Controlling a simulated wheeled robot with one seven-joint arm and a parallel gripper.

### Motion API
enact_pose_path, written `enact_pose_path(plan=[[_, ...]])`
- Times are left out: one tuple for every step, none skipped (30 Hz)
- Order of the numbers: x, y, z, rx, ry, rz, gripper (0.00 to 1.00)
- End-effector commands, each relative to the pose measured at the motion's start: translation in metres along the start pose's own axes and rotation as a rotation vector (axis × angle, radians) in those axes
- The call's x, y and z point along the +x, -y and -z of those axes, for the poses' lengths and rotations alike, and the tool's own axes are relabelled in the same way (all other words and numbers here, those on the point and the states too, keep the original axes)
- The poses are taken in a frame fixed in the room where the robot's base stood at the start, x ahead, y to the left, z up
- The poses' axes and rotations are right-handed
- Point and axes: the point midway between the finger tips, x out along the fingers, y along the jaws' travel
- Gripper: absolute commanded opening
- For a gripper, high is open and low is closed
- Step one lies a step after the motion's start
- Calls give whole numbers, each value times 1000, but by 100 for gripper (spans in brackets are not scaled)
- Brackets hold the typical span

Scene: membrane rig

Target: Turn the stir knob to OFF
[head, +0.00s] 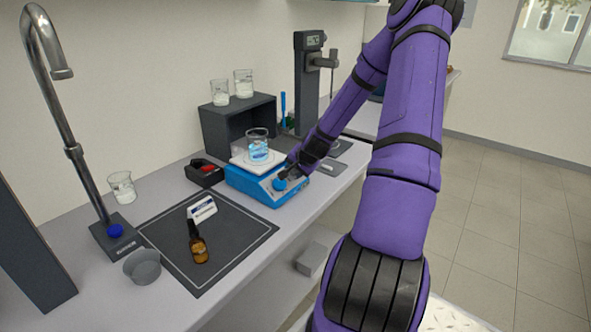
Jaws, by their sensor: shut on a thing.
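The blue stirrer (243,187) with a white top plate stands on the bench at the middle of the head view. A glass beaker of pale blue liquid (257,147) stands on its plate. My gripper (282,181) is at the right part of the stirrer's front, shut on a small blue knob (279,185). I take this for the stir knob. The fingers and wrist partly cover it. Its pointer and any OFF mark are too small to read.
A dark mat (175,236) holds a brown bottle (198,245) and a white card (202,209). A black tray (204,173) sits left of the stirrer. A dark shelf box (226,131) with beakers stands behind it. A tap (65,140) rises at the left.

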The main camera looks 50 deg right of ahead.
Motion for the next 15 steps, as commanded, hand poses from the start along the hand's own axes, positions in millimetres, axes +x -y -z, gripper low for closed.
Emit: enact_pose_path(plan=[[0,0,1,-1,-2,0,18],[0,0,1,-1,-2,0,18],[0,0,1,-1,-2,0,18],[0,0,1,-1,-2,0,46],[0,0,1,-1,-2,0,53],[0,0,1,-1,-1,0,62],[0,0,0,-1,-1,0,67],[0,0,0,-1,-1,0,67],[0,0,0,0,-1,0,67],[0,0,0,0,-1,0,67],[0,0,0,0,-1,0,67],[0,0,0,0,0,0,67],[0,0,0,0,0,0,67],[0,0,0,0,0,0,67],[-1,0,0,0,0,0,67]])
